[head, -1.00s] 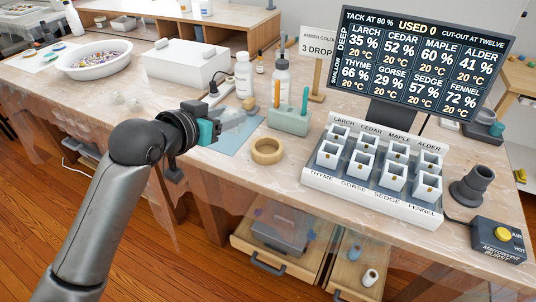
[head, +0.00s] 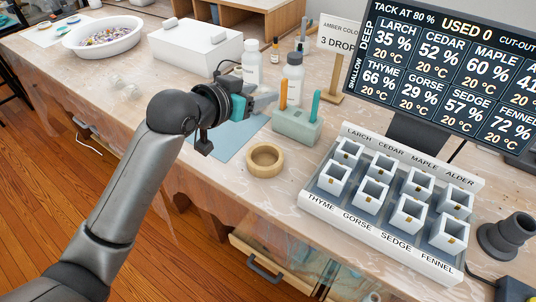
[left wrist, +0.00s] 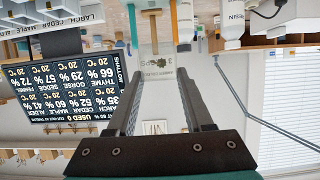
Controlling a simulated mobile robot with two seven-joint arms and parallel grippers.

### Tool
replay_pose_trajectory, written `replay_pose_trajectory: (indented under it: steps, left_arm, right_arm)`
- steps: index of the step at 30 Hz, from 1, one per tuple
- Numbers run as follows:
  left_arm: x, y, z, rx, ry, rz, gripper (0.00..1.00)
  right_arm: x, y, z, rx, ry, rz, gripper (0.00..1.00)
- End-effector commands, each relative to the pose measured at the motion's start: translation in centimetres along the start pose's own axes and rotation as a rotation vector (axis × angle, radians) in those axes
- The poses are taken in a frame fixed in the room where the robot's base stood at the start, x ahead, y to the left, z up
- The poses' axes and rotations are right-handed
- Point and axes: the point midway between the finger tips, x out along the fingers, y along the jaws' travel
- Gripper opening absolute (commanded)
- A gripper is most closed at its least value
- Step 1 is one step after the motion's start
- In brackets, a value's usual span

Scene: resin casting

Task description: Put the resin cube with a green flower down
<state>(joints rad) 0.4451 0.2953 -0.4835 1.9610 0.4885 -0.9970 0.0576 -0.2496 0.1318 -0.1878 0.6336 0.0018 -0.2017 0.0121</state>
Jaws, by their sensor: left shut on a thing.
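My left gripper (head: 266,101) reaches in from the left, above the blue mat (head: 232,143) and just left of the pale green holder. In the left wrist view its two dark fingers (left wrist: 161,75) are shut on a clear resin cube (left wrist: 158,68) with a small dark green flower inside. The cube is see-through, so its edges are hard to make out. In the head view I cannot tell the cube from the fingertips. The gripper looks raised off the bench; its exact height is unclear. My right gripper is not in view.
The pale green holder (head: 297,127) has upright sticks. A labelled rack (head: 330,208) of white cups stands at the right, below a screen (head: 450,70). White bottles (head: 251,62) stand behind my gripper.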

Motion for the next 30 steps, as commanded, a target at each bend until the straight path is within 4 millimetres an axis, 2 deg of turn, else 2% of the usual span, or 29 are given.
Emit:
replay_pose_trajectory:
  steps: [1,5,9,24,30]
  left_arm:
    - [0.6,0.1,1.6,-0.003,-0.005,0.001,0.00]
    - [2.0,0.1,5.1,-0.003,-0.006,0.000,0.00]
    - [2.9,0.1,7.3,-0.002,-0.004,0.000,0.00]
    - [5.2,0.1,12.7,-0.002,-0.002,0.001,0.00]
    - [5.5,0.1,13.5,-0.002,0.000,0.001,0.00]
  right_arm:
    - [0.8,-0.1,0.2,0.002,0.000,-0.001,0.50]
    - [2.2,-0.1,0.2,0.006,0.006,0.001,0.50]
    - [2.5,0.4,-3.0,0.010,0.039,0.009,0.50]
    - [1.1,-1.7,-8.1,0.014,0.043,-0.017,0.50]
    - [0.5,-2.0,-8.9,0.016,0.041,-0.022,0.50]
